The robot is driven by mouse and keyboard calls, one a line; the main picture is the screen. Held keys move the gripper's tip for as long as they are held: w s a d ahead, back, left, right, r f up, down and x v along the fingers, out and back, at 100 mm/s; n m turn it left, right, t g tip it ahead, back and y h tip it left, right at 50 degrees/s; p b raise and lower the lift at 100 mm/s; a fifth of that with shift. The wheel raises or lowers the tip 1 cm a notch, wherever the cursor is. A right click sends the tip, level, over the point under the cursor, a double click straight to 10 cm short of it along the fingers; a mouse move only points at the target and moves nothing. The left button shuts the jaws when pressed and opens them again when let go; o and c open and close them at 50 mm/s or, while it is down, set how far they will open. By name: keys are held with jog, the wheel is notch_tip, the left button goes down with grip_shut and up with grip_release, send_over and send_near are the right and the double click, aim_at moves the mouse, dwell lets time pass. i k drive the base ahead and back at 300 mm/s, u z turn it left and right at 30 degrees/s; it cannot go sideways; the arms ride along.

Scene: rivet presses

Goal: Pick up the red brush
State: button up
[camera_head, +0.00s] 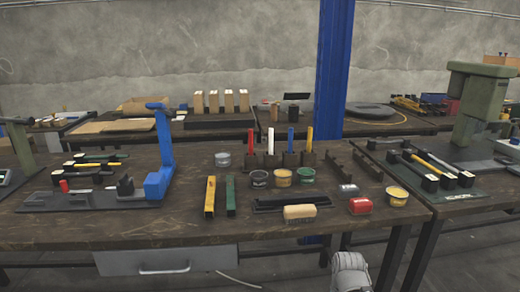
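A small red block-shaped piece (360,205) with a pale marking lies near the front right of the middle workbench. It could be the red brush, but its details are too small to be sure. A thin red upright piece (251,141) also stands in a dark holder farther back, at the left end of a row with white, blue and yellow ones. A small red cylinder (64,186) is on the left press base. A pale rounded part, likely of my arm, shows at the bottom edge, below the bench front. My gripper's fingers are not visible.
The middle workbench (200,232) has a tan block (299,212), yellow and green bars, several tins and a yellow-topped tin (397,196) right of the red block. A blue press (160,160) stands left, a green press right. A blue column (333,75) rises behind.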

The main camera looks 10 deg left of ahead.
aim_at(251, 143)
jog(key=z, duration=0.1)
jog(key=k, duration=1.15)
jog(key=u, duration=0.55)
jog(key=i, duration=1)
